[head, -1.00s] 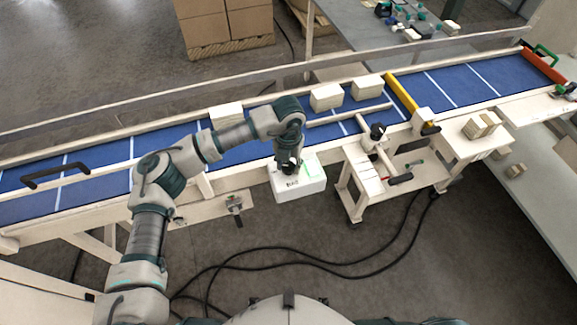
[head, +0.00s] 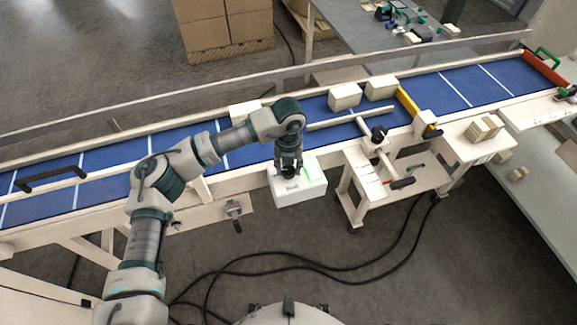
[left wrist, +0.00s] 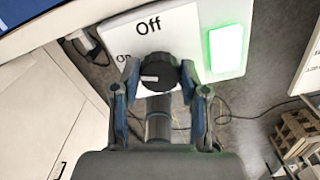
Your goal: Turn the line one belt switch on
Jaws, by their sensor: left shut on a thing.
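The line one belt switch is a white box (head: 312,190) on the near side of the conveyor. In the left wrist view its panel has a round black knob (left wrist: 160,68), the word "Off" above it and a partly hidden "On" to the left. The knob's white mark points left, toward "On". A rectangular lamp (left wrist: 226,48) on the panel glows green. My left gripper (left wrist: 160,80) is shut on the knob, one finger on each side. In the head view the left gripper (head: 289,168) reaches down onto the box. My right gripper is not in view.
The blue belt (head: 110,180) carries pale cartons (head: 345,96) upstream of a yellow bar (head: 414,107). A wheeled cart (head: 415,180) stands right of the switch box. Black cables (head: 310,275) lie on the floor. A T-handled valve (head: 234,212) hangs left of the box.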

